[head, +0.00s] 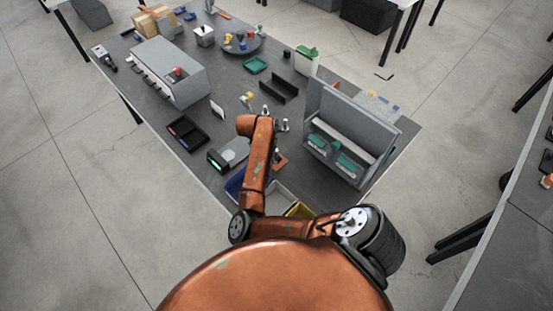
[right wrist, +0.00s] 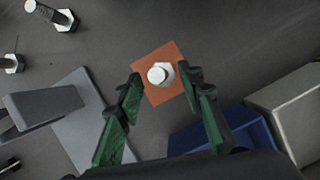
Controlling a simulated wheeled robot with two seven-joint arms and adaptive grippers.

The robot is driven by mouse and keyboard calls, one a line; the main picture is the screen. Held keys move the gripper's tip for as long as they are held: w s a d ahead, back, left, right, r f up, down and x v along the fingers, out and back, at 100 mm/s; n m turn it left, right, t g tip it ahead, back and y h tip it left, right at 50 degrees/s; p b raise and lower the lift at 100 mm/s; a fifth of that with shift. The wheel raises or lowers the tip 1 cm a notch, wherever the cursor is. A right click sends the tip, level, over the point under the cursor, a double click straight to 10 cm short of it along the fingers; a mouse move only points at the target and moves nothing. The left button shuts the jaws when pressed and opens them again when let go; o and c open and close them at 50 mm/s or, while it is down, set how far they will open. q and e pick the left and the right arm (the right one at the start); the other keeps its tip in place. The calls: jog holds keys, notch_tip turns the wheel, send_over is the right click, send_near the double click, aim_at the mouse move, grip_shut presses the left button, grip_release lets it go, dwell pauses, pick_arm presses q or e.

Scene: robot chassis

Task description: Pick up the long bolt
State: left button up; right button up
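A silver bolt (right wrist: 160,74) with a hex head stands on an orange square pad (right wrist: 153,94) in the right wrist view, seen from almost straight above, so its length is hard to judge. The orange pad also shows in the head view (head: 281,165), beside my arm. My right gripper (right wrist: 164,80) is open and empty, its two green-padded fingers on either side of the bolt in the picture, with gaps to both. In the head view my arm hides the gripper. Two more bolts, one upper left (right wrist: 50,14) and one at the left edge (right wrist: 11,64), stand on the table. My left gripper is not in view.
A scale with a green display (head: 216,160) stands left of the pad. A blue bin (right wrist: 226,138) and a pale bin (right wrist: 291,112) are close by. A grey rack with green boxes (head: 349,125) stands to the right. A black tray (head: 187,132) lies left.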

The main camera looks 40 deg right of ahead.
jog(key=shift+x, duration=1.5)
jog(key=shift+c, duration=0.3)
jog(key=shift+r, duration=0.1)
grip_shut()
